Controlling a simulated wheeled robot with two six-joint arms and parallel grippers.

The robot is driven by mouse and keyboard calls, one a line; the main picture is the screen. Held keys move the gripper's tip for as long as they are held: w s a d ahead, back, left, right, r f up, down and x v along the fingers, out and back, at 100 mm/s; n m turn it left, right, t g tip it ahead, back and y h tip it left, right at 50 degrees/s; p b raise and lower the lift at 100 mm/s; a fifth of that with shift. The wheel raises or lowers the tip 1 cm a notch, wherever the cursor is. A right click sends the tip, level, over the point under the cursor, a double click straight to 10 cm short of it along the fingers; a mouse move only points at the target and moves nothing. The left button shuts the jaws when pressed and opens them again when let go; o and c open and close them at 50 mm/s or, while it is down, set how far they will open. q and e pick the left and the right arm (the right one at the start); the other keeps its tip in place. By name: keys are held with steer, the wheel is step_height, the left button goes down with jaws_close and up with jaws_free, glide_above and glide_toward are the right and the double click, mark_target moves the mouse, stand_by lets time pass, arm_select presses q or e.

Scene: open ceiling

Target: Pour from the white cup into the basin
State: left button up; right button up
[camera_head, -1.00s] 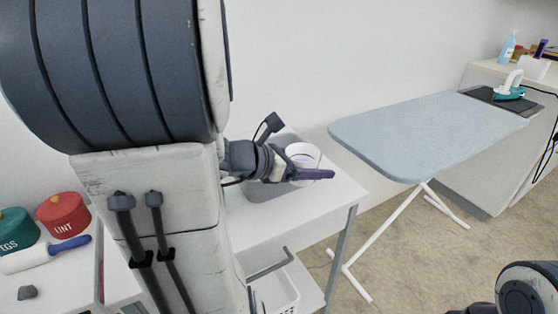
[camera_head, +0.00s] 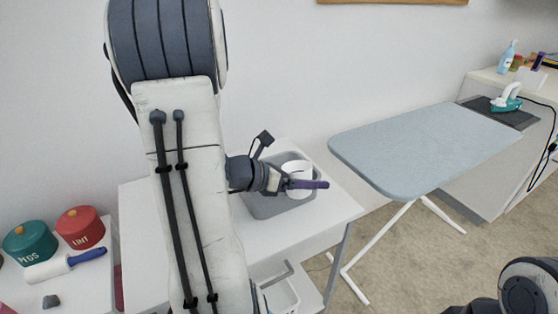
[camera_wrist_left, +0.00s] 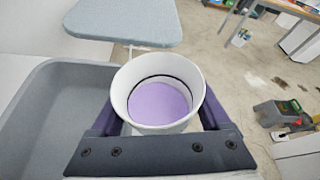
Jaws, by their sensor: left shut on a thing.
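My left gripper (camera_head: 305,184) is shut on the white cup (camera_head: 297,169), its purple finger showing across the cup's front. The cup looks upright, and the wrist view shows purple contents (camera_wrist_left: 158,102) inside it. The grey basin (camera_head: 264,208) stands on the white table. In the head view the cup overlaps the basin's right part; in the wrist view the basin (camera_wrist_left: 62,115) lies left of the cup. How high the cup is above the basin is hard to tell. Part of my right arm shows at bottom right of the head view, without its gripper fingers.
A pale blue ironing board (camera_head: 425,148) stands right of the white table (camera_head: 330,212). A red tin (camera_head: 81,228), a green tin (camera_head: 30,242) and a lint roller (camera_head: 65,264) are at lower left. An iron (camera_head: 508,98) sits on the far right counter.

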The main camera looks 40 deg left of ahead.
mark_target(297, 163)
arm_select(q)
steer(key=shift+w+a+r+n+h+p, duration=0.3)
steer(key=shift+a+r+n+h+p, duration=0.45)
steer(key=shift+p, duration=0.6)
steer(key=shift+w+a+f+n, duration=0.15)
steer(key=shift+a+f+n, duration=0.1)
steer(key=shift+f+n, duration=0.2)
steer(key=shift+w+a+f+n+h, duration=0.15)
steer(key=shift+a+n+h, duration=0.15)
steer(key=shift+a+h, duration=0.05)
steer(key=shift+a+r+n+h+p, duration=0.15)
steer(key=shift+r+n+h+p, duration=0.25)
steer(key=shift+n+p, duration=0.2)
steer(key=shift+r+n+g+h, duration=0.3)
steer(key=shift+r+n, duration=0.05)
steer(key=shift+n, duration=0.35)
steer(key=shift+w+f+n+h+b, duration=0.1)
steer(key=shift+f+n+h+b, duration=0.35)
steer(key=shift+n, duration=0.15)
stand_by(0.9)
steer(key=shift+a+r+n+h, duration=0.2)
steer(key=shift+r+n+h, duration=0.2)
steer(key=shift+n, duration=0.3)
stand_by(0.7)
steer(key=shift+w+a+f+n+b, duration=0.2)
steer(key=shift+a+n+b, duration=0.15)
steer(key=shift+b, duration=0.25)
steer(key=shift+w+a+f+n+b, duration=0.15)
steer(key=shift+a+n+b, duration=0.2)
steer(key=shift+b, duration=0.25)
